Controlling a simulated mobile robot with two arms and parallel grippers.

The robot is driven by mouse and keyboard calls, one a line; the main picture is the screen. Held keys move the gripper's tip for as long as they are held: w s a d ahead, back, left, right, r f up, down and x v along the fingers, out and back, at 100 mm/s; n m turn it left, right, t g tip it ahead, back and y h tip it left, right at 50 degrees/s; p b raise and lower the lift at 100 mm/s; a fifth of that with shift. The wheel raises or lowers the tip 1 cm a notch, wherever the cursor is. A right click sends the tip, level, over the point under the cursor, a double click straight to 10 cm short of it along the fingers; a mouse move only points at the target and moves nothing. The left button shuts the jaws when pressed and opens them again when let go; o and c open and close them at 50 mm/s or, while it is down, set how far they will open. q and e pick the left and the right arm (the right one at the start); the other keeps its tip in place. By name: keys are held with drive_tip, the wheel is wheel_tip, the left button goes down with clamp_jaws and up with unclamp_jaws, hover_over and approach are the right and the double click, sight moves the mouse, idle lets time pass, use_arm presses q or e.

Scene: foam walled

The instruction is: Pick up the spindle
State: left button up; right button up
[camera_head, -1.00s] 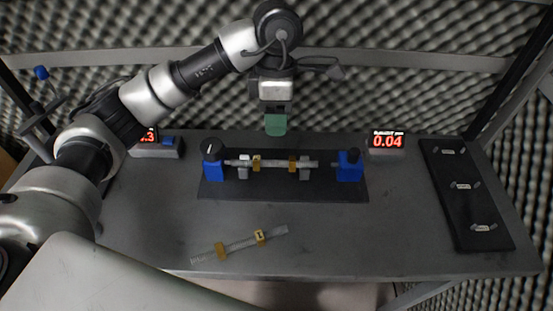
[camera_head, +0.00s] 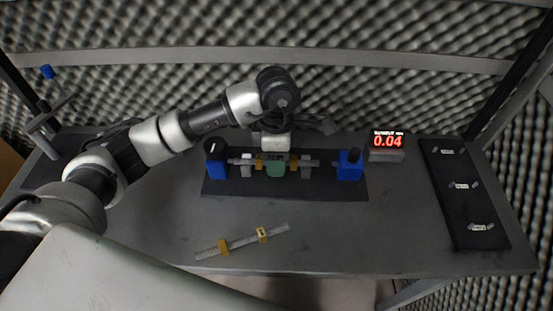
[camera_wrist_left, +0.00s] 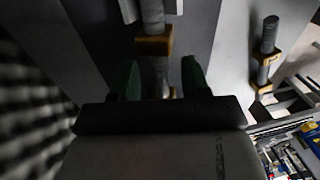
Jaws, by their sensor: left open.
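A grey rod-like spindle with yellow collars (camera_head: 306,163) lies level across the black fixture (camera_head: 215,188), between its two blue end blocks. A second similar spindle (camera_head: 242,242) lies loose and slanted on the table in front. My left gripper (camera_head: 277,169) is down at the middle of the fixture spindle, its green fingertips hiding part of it. In the left wrist view, the green fingers (camera_wrist_left: 160,78) are apart, one on each side of the fixture spindle (camera_wrist_left: 153,15). Contact cannot be told. The other spindle (camera_wrist_left: 266,50) shows at right there. My right gripper is not seen.
A display reading 0.04 (camera_head: 388,141) stands behind the fixture to the right. A black board with small labelled pieces (camera_head: 456,213) lies at the right table edge. A grey stand with a blue knob (camera_head: 47,73) is at far left. Bare table lies around the loose spindle.

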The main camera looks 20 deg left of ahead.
use_arm(q)
clamp_jaws()
drive_tip(key=shift+r, duration=0.1)
drive_tip(key=shift+r, duration=0.45)
wheel_tip(320, 180, up, 3)
drive_tip(key=shift+f+b, duration=0.15)
drive_tip(key=shift+b, duration=0.25)
drive_tip(key=s+d+r+b, duration=0.1)
drive_tip(key=d+r, duration=0.6)
drive_tip(key=d, duration=0.4)
drive_tip(key=shift+s+d, duration=0.25)
drive_tip(key=shift+d, duration=0.05)
